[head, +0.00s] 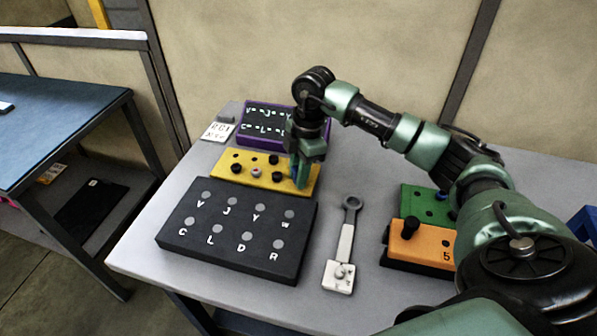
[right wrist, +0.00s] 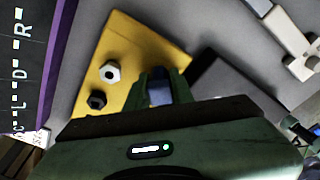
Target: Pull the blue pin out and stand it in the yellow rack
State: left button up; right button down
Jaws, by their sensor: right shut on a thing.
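The yellow rack (head: 238,179) lies on the grey table behind the black lettered block, with several dark pins and one pale-topped pin standing in it. It also shows in the right wrist view (right wrist: 130,45). My right gripper (head: 301,178) points down at the rack's right end. It is shut on a blue pin (right wrist: 158,93), which shows between the fingers in the right wrist view. The fingers mostly hide the pin in the head view. Its lower end is hidden, so I cannot tell whether it sits in a hole. My left gripper is not in view.
The black lettered block (head: 232,236) is in front of the rack, and a purple-framed panel (head: 243,137) behind. A pale tool (head: 346,240) lies to the right. Green (head: 424,208) and orange (head: 432,247) blocks stand further right, near my arm. Bare table lies between.

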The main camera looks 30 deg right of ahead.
jog(key=shift+f, duration=0.15)
jog(key=c, duration=1.1)
grip_release()
jog(key=shift+c, duration=0.2)
jog(key=r, duration=0.5)
jog(key=d+r+b, duration=0.1)
jog(key=r, duration=0.1)
jog(key=shift+d+r, duration=0.1)
jog(key=shift+r, duration=0.25)
notch_tip(320, 180, up, 7)
jog(key=p, duration=0.6)
